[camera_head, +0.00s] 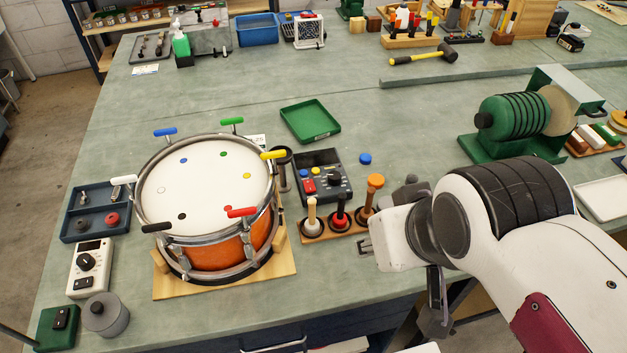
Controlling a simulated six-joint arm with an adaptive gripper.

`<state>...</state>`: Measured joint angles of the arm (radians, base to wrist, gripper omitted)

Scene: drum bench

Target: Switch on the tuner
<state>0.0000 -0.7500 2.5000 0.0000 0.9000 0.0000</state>
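A white box (90,262) with a small display, a black dial and a dark switch stands at the left of the bench, beside the drum; it looks like the tuner. I cannot read its display or tell its switch position. A small green box (57,326) with a black switch is at the front left corner. My gripper (436,322) seems to hang down near the bench's front edge, right of these devices and far from the white box. Its fingers are too unclear to judge.
The drum (205,185) with coloured-handled tuning keys stands between my arm and the white box. A rack of mallets (340,222), a grey round pot (105,314) and a blue tray (97,222) are nearby. The bench behind the green tray (310,122) is mostly clear.

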